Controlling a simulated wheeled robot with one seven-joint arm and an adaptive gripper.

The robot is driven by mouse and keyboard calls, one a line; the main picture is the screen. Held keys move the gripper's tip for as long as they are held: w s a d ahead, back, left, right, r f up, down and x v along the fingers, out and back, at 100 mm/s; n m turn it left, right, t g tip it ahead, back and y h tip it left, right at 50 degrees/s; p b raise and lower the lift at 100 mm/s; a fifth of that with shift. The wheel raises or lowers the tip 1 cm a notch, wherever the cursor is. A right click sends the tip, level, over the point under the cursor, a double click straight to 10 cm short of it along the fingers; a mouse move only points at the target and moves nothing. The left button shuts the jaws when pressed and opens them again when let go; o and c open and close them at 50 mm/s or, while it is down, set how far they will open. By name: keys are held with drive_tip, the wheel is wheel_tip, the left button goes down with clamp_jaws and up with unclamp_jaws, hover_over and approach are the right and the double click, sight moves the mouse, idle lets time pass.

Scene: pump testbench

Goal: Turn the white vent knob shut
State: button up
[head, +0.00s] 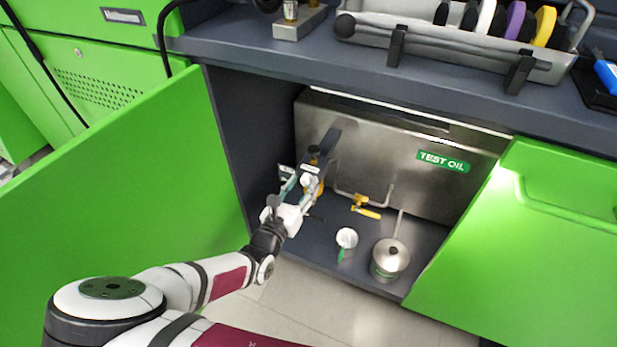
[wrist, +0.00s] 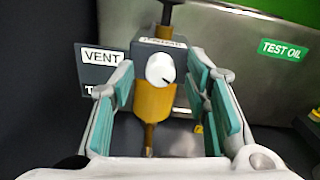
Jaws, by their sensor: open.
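The white vent knob (wrist: 160,68) shows in the wrist view on the front of a grey block above a yellow-brown body. A short dark mark shows at its lower right. A VENT label (wrist: 101,56) is to its left. My gripper (wrist: 160,82) is open, with its teal-padded fingers to the left and right of the knob. I see no finger touching it. In the head view my gripper (head: 296,180) reaches into the cabinet at the vent fitting (head: 315,160), and the knob itself is hard to make out there.
The steel TEST OIL tank (head: 400,150) stands behind the fitting. A yellow-handled valve (head: 366,206) is to the right. A white cup (head: 347,238) and a lidded metal can (head: 390,258) stand on the cabinet floor. Open green doors flank the opening.

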drive_tip(key=shift+w+d, duration=0.15)
drive_tip(key=shift+w, duration=0.3)
clamp_jaws()
